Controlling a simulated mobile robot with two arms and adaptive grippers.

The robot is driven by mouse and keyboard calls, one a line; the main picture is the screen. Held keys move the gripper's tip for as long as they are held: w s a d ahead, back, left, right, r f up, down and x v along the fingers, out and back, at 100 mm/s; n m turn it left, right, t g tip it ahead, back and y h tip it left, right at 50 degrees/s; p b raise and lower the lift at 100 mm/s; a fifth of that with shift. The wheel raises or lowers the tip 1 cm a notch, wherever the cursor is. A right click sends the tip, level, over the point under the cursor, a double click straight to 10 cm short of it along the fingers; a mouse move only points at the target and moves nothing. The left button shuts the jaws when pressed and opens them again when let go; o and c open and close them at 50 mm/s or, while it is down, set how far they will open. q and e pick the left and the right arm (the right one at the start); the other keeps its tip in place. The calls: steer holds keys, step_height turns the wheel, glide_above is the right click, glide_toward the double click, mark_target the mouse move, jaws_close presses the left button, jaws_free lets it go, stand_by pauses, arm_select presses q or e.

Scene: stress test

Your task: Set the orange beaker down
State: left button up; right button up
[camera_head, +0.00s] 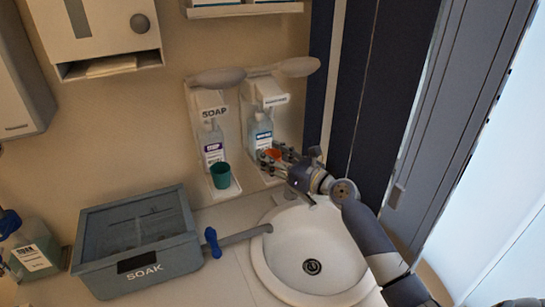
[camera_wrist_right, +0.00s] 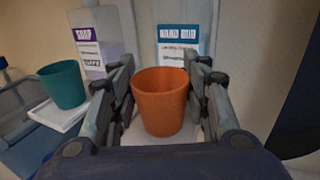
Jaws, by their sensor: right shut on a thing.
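The orange beaker (camera_wrist_right: 162,103) is upright between the two fingers of my right gripper (camera_head: 273,158), which is shut on it. In the head view only a small part of the orange beaker (camera_head: 273,153) shows among the fingers. It is in front of the hand rub bottle (camera_head: 260,135), over the white drip tray of the right dispenser. I cannot tell whether its base touches the tray. My left gripper is not in view.
A green beaker (camera_head: 221,175) stands on the left dispenser's tray, below the soap bottle (camera_head: 212,142). A round sink (camera_head: 277,265) with a faucet (camera_head: 240,237) lies in front. A grey SOAK bin (camera_head: 140,268) is at the left. Dark panels rise at the right.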

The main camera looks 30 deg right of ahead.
steer(key=shift+f, duration=0.1)
steer(key=o, duration=1)
steer(key=shift+s, duration=0.15)
steer(key=b+v, duration=0.2)
steer(key=v, duration=1)
